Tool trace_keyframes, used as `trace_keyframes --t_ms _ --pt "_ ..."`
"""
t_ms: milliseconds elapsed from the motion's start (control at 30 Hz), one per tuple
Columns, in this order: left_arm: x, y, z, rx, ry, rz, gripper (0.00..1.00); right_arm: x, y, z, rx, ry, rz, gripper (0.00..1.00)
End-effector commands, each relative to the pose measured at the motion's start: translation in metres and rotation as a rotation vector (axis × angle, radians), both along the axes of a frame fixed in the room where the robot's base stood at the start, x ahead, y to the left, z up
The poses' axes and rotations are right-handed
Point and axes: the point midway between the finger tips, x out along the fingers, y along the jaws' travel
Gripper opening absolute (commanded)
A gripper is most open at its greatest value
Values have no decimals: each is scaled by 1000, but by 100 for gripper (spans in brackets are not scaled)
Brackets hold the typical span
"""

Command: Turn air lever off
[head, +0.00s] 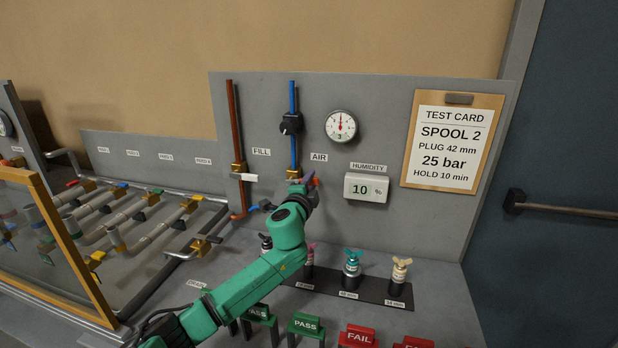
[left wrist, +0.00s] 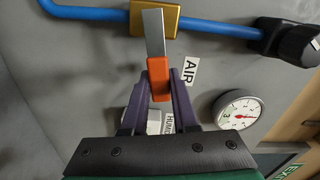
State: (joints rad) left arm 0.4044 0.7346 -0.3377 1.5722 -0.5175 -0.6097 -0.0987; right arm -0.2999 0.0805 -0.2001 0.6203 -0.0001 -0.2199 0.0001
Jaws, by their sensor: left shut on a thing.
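The air lever (left wrist: 154,34) is a flat grey bar with an orange grip end (left wrist: 158,78). It comes off a brass valve block (left wrist: 172,19) on the blue pipe (left wrist: 218,27), and in the left wrist view it runs across the pipe's line. My left gripper (left wrist: 160,88) is shut on the orange end, with a dark finger on each side. In the head view my left gripper (head: 308,182) is just right of and below the brass air valve (head: 294,173), and it mostly hides the lever. My right gripper is not in view.
The fill valve (head: 239,168) with a pale lever (head: 244,177) is close on the left. A black knob (head: 291,123) and a dial gauge (head: 341,126) are above. A humidity display (head: 366,188) is at the right.

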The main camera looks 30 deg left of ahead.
Motion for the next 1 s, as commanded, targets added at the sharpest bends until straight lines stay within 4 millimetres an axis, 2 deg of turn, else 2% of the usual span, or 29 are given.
trace_keyframes --t_ms 400,933,967,1000 --pt "0 -1 -14 182 66 1 0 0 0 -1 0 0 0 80" --pt "0 -1 -15 206 75 0 0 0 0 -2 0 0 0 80" --pt "0 -1 -15 206 75 0 39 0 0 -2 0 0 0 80" --pt "0 -1 -15 205 75 0 54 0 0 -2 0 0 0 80"
